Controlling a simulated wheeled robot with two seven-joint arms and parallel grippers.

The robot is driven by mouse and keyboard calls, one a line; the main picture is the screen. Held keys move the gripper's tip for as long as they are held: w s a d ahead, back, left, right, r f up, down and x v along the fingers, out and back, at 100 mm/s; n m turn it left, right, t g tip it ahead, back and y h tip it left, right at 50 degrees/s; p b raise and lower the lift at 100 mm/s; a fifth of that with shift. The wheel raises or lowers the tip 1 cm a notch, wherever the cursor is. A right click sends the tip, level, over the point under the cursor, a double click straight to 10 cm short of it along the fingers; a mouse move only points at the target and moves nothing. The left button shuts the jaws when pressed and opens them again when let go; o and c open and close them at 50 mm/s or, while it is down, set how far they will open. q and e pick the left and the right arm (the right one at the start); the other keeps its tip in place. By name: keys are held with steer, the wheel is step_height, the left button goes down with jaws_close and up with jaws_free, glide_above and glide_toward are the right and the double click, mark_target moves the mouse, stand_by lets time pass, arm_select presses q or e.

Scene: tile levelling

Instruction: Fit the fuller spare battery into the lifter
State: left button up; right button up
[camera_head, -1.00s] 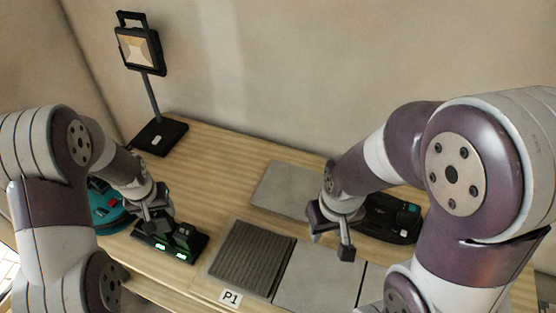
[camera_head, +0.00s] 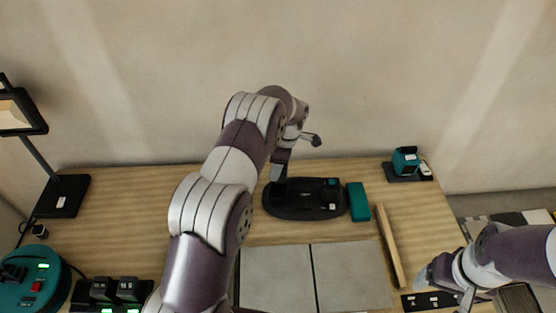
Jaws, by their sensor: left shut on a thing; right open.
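The lifter (camera_head: 318,210), a black oval device, lies on the table behind the grey tiles. My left gripper (camera_head: 292,150) is above its left end, shut on a small dark thing (camera_head: 279,172). The fingers and arm partly hide that thing, and I cannot tell whether it touches the lifter. Two dark blocks, likely batteries, stand side by side in the charger at lower left: a left block (camera_head: 103,289) and a right block (camera_head: 131,289). Green lights show below them; their charge levels are too small to read. My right gripper (camera_head: 467,296) is open at lower right.
A teal block (camera_head: 358,202) and a wooden strip (camera_head: 390,245) lie right of the lifter. A teal device (camera_head: 405,161) stands at back right, a lamp (camera_head: 62,196) at left, a teal round unit (camera_head: 40,281) at lower left. The back-left table is mostly clear.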

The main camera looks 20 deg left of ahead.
arm_select(q)
steer(key=shift+a+n, duration=0.35)
steer(key=shift+n, duration=0.25)
steer(key=shift+f, duration=0.15)
steer(key=shift+f+b, duration=0.65)
steer(key=shift+b, duration=0.25)
steer(key=b+x, duration=0.3)
steer(key=shift+w+d+f, duration=0.15)
steer(key=shift+d+f, duration=0.1)
steer(key=shift+f, duration=0.2)
steer(key=shift+d+f, duration=0.1)
steer(key=shift+d, duration=0.05)
steer(key=shift+d+b+x, duration=0.15)
steer(key=shift+b+x, duration=0.7)
steer(key=shift+x, duration=0.05)
steer(key=shift+d+b+x, duration=0.2)
steer(key=shift+b+x, duration=0.65)
steer(key=shift+x, duration=0.05)
stand_by(1.3)
